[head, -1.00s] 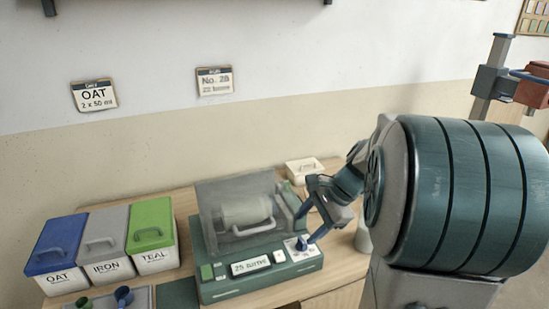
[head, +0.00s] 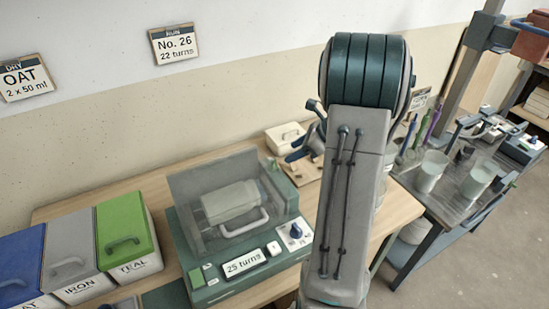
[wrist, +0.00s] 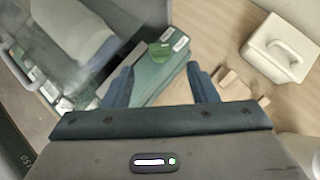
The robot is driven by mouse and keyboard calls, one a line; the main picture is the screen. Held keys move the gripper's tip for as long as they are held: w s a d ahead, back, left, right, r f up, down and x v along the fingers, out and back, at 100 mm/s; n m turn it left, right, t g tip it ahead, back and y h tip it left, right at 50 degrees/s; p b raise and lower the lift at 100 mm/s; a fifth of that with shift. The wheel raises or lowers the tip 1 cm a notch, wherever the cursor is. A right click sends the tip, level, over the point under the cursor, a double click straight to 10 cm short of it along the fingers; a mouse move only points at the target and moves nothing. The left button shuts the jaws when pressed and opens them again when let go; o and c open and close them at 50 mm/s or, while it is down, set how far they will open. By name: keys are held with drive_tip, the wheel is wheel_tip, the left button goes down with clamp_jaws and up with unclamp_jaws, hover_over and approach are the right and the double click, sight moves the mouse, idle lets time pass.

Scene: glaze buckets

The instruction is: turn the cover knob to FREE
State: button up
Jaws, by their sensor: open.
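The mixing machine (head: 222,284) has a clear cover (head: 185,200) down over a pale drum (head: 230,202). A small green knob (wrist: 160,52) sits on the green block at the machine's right side; it also shows in the head view (head: 272,164). Small white labels lie beside it, too small to read, so its setting cannot be told. My gripper (wrist: 160,67) is open and empty, its two blue fingers apart, with the knob just beyond and between the fingertips. A blue dial (head: 296,230) is on the front panel.
The machine's display (head: 245,263) reads 25 turns. A white lidded box (wrist: 281,47) stands behind on the table, with small wooden pieces (wrist: 230,78) near the right finger. Lidded bins (head: 127,240) stand at the left. A side table with cups (head: 432,170) is at right.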

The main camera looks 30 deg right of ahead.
sight(273, 161)
drive_tip(key=x, duration=0.8)
drive_tip(key=shift+w+a+p, duration=0.1)
drive_tip(key=shift+a+p, duration=0.05)
drive_tip(key=shift+p, duration=0.25)
drive_tip(key=shift+c, duration=0.3)
